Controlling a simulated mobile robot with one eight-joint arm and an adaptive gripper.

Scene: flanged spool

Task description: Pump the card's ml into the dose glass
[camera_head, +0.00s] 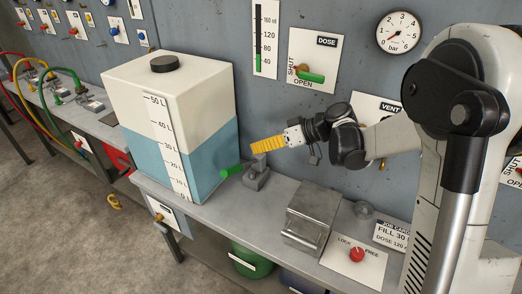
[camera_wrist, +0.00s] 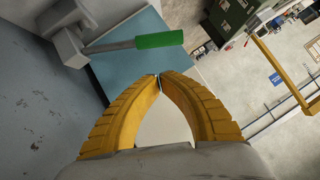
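My gripper (camera_head: 254,148) hangs above the bench, its yellow fingers pointing left. In the wrist view its fingertips (camera_wrist: 159,77) meet with nothing between them. The pump (camera_head: 256,178) is a grey block with a lever ending in a green grip (camera_head: 232,171); the grip also shows in the wrist view (camera_wrist: 160,40), apart from the fingers. A wall gauge (camera_head: 265,25) marked up to 160 ml has a green column in its lower part, around the 40 mark. The DOSE valve (camera_head: 310,76) has a green handle slanting right. The job card (camera_head: 392,237) reads FILL 30 and DOSE 120.
A white tank (camera_head: 218,85) with blue lower part and litre scale stands left of the pump. A grey metal box (camera_head: 310,218), a small clear round item (camera_head: 364,210) and a red LOCK/FREE knob (camera_head: 357,254) lie right. A bar dial (camera_head: 399,32) is on the wall.

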